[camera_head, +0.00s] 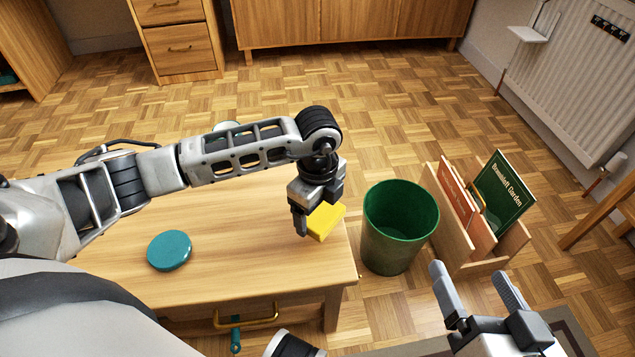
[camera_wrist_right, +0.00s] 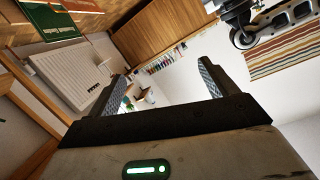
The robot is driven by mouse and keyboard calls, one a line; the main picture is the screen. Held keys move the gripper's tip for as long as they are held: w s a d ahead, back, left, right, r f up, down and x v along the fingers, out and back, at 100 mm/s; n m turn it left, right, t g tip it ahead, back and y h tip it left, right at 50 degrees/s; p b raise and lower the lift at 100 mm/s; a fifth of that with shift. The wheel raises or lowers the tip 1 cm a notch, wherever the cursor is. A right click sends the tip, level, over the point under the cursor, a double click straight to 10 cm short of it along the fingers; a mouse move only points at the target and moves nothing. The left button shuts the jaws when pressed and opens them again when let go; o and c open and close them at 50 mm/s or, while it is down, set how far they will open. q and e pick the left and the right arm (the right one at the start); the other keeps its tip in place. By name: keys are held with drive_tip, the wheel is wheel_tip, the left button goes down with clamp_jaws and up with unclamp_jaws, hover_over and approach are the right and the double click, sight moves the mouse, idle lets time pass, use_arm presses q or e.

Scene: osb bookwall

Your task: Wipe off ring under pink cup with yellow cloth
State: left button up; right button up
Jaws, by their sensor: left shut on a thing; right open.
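My left gripper (camera_head: 305,220) points down over the right end of the wooden table. It is shut on the yellow cloth (camera_head: 328,221), which looks like a small folded block beside the fingers. The fingers partly hide the cloth, and I cannot tell whether it touches the tabletop. No pink cup and no ring show in either view; my left arm covers part of the table. My right gripper (camera_head: 470,275) is open and empty, low at the right in the head view. Its two spread fingers also show in the right wrist view (camera_wrist_right: 157,82).
A teal round lid-like disc (camera_head: 169,250) lies on the wooden table (camera_head: 240,277). A partly hidden pale round thing (camera_head: 228,127) shows behind my left arm. A green bin (camera_head: 400,226) stands right of the table, beside a wooden rack (camera_head: 483,263) with a green book (camera_head: 502,195).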

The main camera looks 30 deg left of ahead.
use_arm(q)
wheel_tip(320, 180, up, 2)
drive_tip(key=shift+r+p, duration=0.1)
drive_tip(key=shift+p, duration=0.6)
drive_tip(key=shift+r+p, duration=0.7)
drive_tip(key=shift+r, duration=0.05)
drive_tip(key=shift+r+p, duration=0.3)
drive_tip(key=shift+r, duration=0.05)
use_arm(e)
drive_tip(key=shift+s+d+f+n+g+h, duration=0.1)
drive_tip(key=shift+d+f+n+g+h, duration=0.45)
drive_tip(key=shift+f+h, duration=0.2)
